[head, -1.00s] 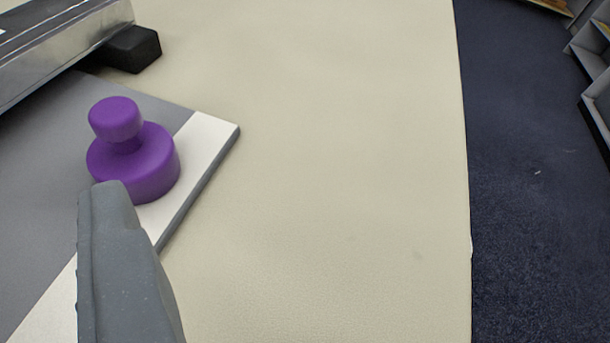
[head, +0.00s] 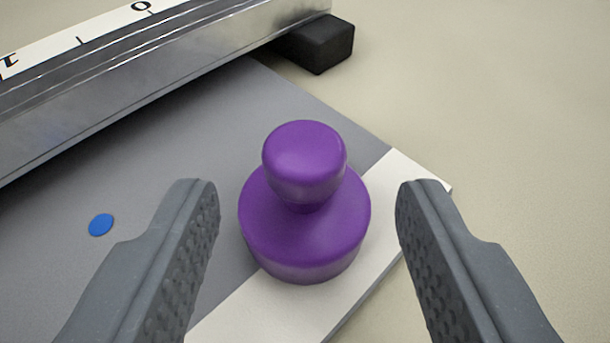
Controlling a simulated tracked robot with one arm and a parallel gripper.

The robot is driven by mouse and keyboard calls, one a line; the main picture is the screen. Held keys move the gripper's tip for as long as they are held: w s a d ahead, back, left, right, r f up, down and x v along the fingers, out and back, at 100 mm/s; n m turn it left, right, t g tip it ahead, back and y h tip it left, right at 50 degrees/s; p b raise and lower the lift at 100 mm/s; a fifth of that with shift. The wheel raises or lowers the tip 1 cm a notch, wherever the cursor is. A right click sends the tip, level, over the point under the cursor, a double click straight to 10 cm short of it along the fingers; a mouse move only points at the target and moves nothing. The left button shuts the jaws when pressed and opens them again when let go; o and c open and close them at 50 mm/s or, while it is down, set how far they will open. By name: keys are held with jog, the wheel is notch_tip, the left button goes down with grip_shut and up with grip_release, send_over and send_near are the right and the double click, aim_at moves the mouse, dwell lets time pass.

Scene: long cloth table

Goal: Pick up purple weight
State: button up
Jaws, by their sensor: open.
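The purple weight (head: 305,235) has a wide round base and a smaller knob on top. It stands upright near the corner of a grey board, partly over the board's white edge strip. My gripper (head: 306,190) is open, with one grey finger to the left of the weight and the other to its right. A gap shows between the weight and each finger in the picture. Nothing is held. I cannot tell how far the fingertips are above the board.
The grey board (head: 130,170) has a blue dot (head: 101,225) at left. A metal rail (head: 150,75) with a marked white scale crosses the upper left, and a black block (head: 318,45) sits at its end. The cream tabletop (head: 480,90) at right is clear.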

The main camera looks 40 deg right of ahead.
aim_at(302, 185)
jog(key=shift+b+x, duration=0.8)
jog(key=shift+x, duration=1.7)
jog(key=shift+w, duration=0.1)
jog(key=shift+c, duration=0.3)
grip_shut()
